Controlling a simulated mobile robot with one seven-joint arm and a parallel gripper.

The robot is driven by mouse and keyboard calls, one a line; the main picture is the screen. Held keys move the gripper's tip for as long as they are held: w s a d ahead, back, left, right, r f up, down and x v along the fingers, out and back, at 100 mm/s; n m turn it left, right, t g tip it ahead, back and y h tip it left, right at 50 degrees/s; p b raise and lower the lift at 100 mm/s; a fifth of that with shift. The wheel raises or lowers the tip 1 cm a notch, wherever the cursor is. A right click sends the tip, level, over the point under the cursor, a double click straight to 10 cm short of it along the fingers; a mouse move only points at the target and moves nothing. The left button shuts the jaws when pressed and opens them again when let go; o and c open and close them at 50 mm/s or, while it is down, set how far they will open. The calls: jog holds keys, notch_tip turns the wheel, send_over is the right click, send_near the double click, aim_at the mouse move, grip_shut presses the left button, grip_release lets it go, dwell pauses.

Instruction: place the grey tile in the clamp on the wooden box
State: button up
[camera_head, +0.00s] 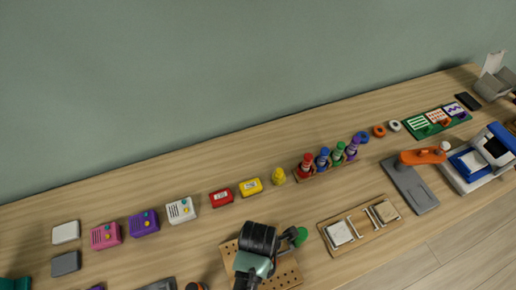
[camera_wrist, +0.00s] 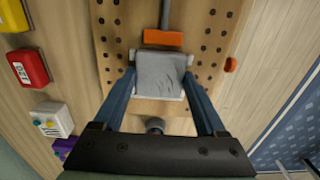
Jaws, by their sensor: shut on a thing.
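The wooden box (camera_head: 286,273) has a top full of holes and lies under my gripper (camera_head: 258,262) at the bottom of the head view. It fills the middle of the wrist view (camera_wrist: 112,55). My gripper (camera_wrist: 160,76) is shut on the grey tile (camera_wrist: 160,70), with one blue finger at each side. The tile lies flat over a pale seat on the box. The clamp (camera_wrist: 163,37), with an orange jaw on a grey rod, is just beyond the tile's far edge. I cannot tell whether tile and seat touch. In the head view my gripper hides the tile.
A red box (camera_head: 221,197), a yellow box (camera_head: 251,187) and a white box (camera_head: 181,210) stand behind and left. A wooden tray (camera_head: 375,235) lies right of the wooden box. A row of coloured bottles (camera_head: 306,166) stands behind. Bare tabletop lies between them.

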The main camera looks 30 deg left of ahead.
jog(key=o, duration=1.3)
jog(key=shift+f, duration=0.1)
notch_tip(320, 180, up, 12)
